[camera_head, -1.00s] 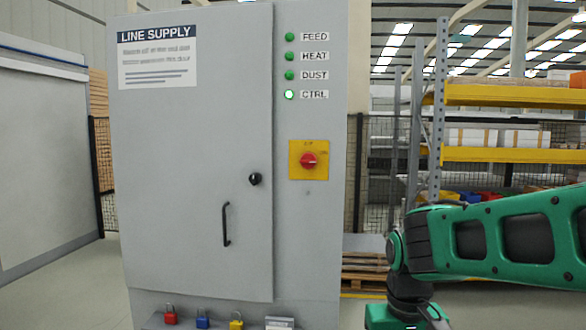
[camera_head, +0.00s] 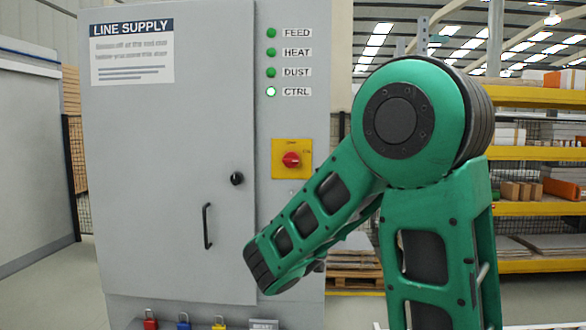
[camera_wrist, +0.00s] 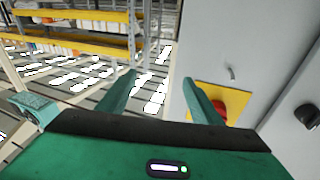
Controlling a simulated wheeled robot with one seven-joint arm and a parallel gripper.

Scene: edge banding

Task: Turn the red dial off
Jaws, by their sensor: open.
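The red dial (camera_head: 291,160) sits on a yellow plate (camera_head: 279,145) on the right part of the grey cabinet front. Small lettering shows above the dial and to its right. Its handle looks roughly sideways, but it is too small to be sure. In the wrist view the red dial (camera_wrist: 219,108) shows partly, just beyond the right finger, with the yellow plate (camera_wrist: 238,98) behind it. My gripper (camera_wrist: 159,82) is open and empty, its fingers apart, left of the dial in that view. In the head view my arm hides the gripper.
The grey cabinet door (camera_head: 165,200) carries a black handle (camera_head: 207,226) and a black knob (camera_head: 237,178). Several green lamps (camera_head: 271,72) stand above the plate. Padlocks (camera_head: 184,321) hang at the cabinet's foot. Racks with yellow beams (camera_head: 540,153) stand at right.

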